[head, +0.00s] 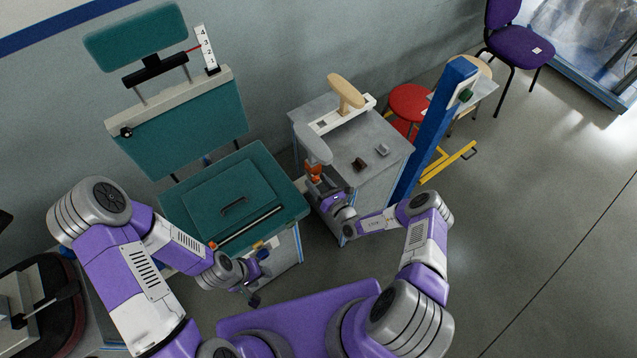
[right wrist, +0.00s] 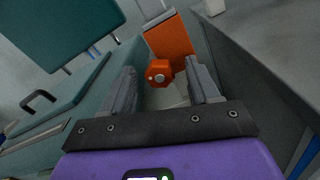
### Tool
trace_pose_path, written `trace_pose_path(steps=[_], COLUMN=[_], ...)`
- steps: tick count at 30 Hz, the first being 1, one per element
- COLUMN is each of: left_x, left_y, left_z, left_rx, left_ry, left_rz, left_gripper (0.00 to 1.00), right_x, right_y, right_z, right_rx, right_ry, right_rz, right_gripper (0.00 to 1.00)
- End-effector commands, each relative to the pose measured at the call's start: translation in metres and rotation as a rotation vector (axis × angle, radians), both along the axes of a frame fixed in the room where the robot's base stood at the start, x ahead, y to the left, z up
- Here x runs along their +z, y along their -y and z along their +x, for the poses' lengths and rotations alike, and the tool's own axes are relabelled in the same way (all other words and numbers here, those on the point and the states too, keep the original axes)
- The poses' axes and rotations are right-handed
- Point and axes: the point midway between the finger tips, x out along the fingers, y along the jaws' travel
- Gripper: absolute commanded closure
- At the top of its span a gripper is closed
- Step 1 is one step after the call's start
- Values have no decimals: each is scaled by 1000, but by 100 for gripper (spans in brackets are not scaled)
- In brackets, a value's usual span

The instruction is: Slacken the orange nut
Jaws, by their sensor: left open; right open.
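The orange nut (right wrist: 159,73) is a faceted knob with a pale centre. In the right wrist view it sits in front of an orange block (right wrist: 170,36), beyond and between the fingertips of my right gripper (right wrist: 163,80). That gripper is open, with one finger on each side of the nut's line; I cannot tell if either touches it. In the head view, my right gripper (head: 314,184) is just below a small orange part (head: 314,170) at the grey cabinet's left side; the nut itself is not clear there. My left gripper (head: 261,274) is open and empty by the teal bench's front edge.
The teal bench (head: 180,205) with a handle stands left of the grey cabinet (head: 348,190). A blue post (head: 432,130) and red stool (head: 409,101) stand right.

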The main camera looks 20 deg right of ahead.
Motion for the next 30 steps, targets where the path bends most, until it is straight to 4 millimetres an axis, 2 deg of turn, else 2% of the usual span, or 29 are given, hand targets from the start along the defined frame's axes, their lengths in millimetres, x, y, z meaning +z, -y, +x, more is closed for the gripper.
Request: trace_pose_path(steps=[5,12,16,21,30], left_x=[1,4,5,5,5], left_y=[0,0,0,0,0], left_z=[0,0,0,0,0], left_rx=[0,0,0,0,0], left_ry=[0,0,0,0,0], left_rz=[0,0,0,0,0], left_gripper=[57,57,57,57,57], right_x=[0,0,0,0,0], right_y=[5,19,24,26,26], right_z=[-12,-50,-64,-71,-71], right_rx=[0,-3,-2,0,0], right_ry=[-2,-2,-1,0,0], right_rz=[0,1,0,-1,-1], right_gripper=[39,39,39,39,39])
